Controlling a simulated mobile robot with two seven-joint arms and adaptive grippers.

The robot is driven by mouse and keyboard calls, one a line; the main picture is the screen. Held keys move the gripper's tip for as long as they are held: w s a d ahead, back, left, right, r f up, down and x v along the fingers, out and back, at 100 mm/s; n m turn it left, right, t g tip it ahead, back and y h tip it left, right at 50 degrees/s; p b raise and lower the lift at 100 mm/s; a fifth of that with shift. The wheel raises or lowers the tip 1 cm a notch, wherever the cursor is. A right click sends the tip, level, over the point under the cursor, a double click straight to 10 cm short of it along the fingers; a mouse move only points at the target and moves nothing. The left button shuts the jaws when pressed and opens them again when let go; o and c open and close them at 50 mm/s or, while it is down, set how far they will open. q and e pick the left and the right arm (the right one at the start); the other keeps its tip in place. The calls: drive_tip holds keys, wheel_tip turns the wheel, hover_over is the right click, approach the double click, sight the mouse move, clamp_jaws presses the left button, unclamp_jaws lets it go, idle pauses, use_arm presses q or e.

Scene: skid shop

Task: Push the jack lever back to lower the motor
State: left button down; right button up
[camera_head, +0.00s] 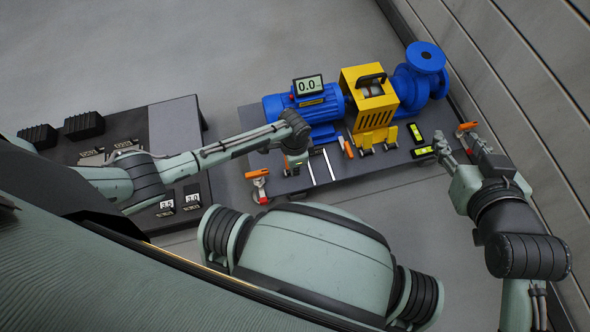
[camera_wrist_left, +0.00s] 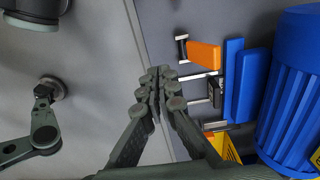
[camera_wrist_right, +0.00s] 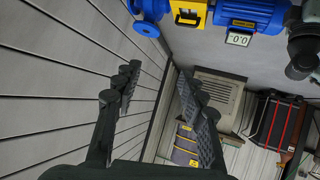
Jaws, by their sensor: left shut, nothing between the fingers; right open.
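The blue motor (camera_head: 300,106) sits on the dark skid, with a small display (camera_head: 308,86) reading 0.0 on top. Several orange lever-like parts show: one on a red base (camera_head: 257,173) at the skid's left end, one (camera_head: 347,148) below the yellow guard, and one (camera_head: 467,127) by my right gripper. I cannot tell which is the jack lever. My left gripper (camera_head: 294,165) is over the skid's front, below the motor. In the left wrist view it (camera_wrist_left: 158,88) is shut and empty, left of an orange block (camera_wrist_left: 203,55). My right gripper (camera_head: 460,145) is open and empty at the skid's right end.
A yellow guard (camera_head: 369,95) and a blue pump (camera_head: 420,72) stand right of the motor. Two yellow-green levels (camera_head: 423,152) lie on the skid. A dark table (camera_head: 175,125) is at left. A panelled wall (camera_head: 530,90) is close at right.

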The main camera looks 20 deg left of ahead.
drive_tip(key=s+d+f+g+h+p, duration=0.1)
drive_tip(key=s+d+f+g+h, duration=0.1)
drive_tip(key=s+d+f+g, duration=0.1)
drive_tip(key=s+d+f+m+g+h+p, duration=0.1)
drive_tip(key=s+d+f+g, duration=0.3)
drive_tip(key=s+d, duration=0.4)
drive_tip(key=shift+s+f+m+g+h+p, duration=0.15)
drive_tip(key=shift+s+m+g+h+p, duration=0.2)
drive_tip(key=shift+s+g+p, duration=0.25)
idle(0.3)
idle(0.4)
